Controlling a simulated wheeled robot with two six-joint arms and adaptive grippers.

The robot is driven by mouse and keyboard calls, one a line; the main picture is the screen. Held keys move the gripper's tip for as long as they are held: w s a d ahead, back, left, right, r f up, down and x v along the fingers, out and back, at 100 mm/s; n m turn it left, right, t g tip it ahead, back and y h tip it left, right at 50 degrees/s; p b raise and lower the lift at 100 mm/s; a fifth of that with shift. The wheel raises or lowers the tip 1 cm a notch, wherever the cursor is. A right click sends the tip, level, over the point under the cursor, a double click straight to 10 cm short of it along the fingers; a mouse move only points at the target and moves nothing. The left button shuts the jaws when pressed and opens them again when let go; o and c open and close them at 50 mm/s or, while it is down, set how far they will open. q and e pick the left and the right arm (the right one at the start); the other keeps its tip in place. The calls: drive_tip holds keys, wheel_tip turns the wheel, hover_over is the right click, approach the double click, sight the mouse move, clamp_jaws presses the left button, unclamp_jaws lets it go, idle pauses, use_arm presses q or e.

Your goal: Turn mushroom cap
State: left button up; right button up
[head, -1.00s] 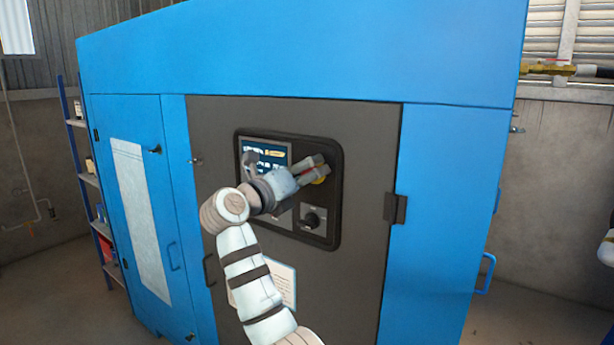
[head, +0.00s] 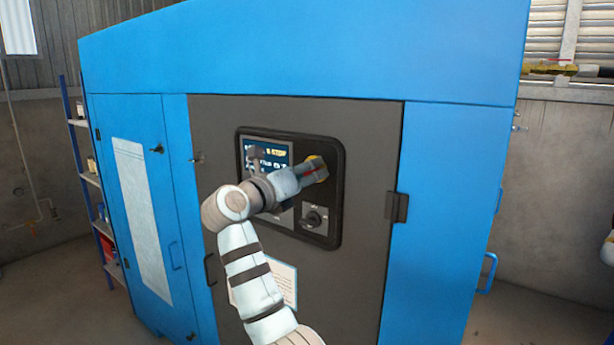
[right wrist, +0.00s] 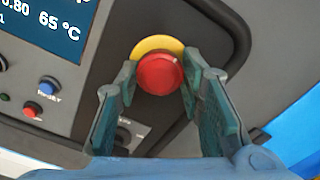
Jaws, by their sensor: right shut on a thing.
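The mushroom cap (right wrist: 160,74) is a round red button on a yellow ring (right wrist: 157,44), seen in the right wrist view. It sits on the dark control panel (head: 329,218) of the blue machine. My right gripper (right wrist: 160,82) is shut on the cap, with one finger at each side of it. In the head view my right gripper (head: 314,172) covers the cap, and only some of the yellow ring shows behind it. My left gripper is not in view.
A screen (head: 268,155) lights up left of the cap. A black rotary knob (head: 312,218) sits below it. A blue button (right wrist: 48,85) and a red one (right wrist: 32,110) show in the wrist view. A door hinge (head: 396,207) stands out at the right.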

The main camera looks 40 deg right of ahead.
drive_tip(key=m+b, duration=0.1)
drive_tip(key=m, duration=0.3)
drive_tip(key=shift+f+m+b, duration=0.1)
drive_tip(key=shift+m+b, duration=0.2)
drive_tip(key=shift+m, duration=0.1)
drive_tip(key=shift+m+b, duration=0.35)
drive_tip(key=shift+m, duration=0.95)
drive_tip(key=o, duration=1.2)
drive_tip(key=shift+w, duration=0.1)
drive_tip(key=v, duration=1.2)
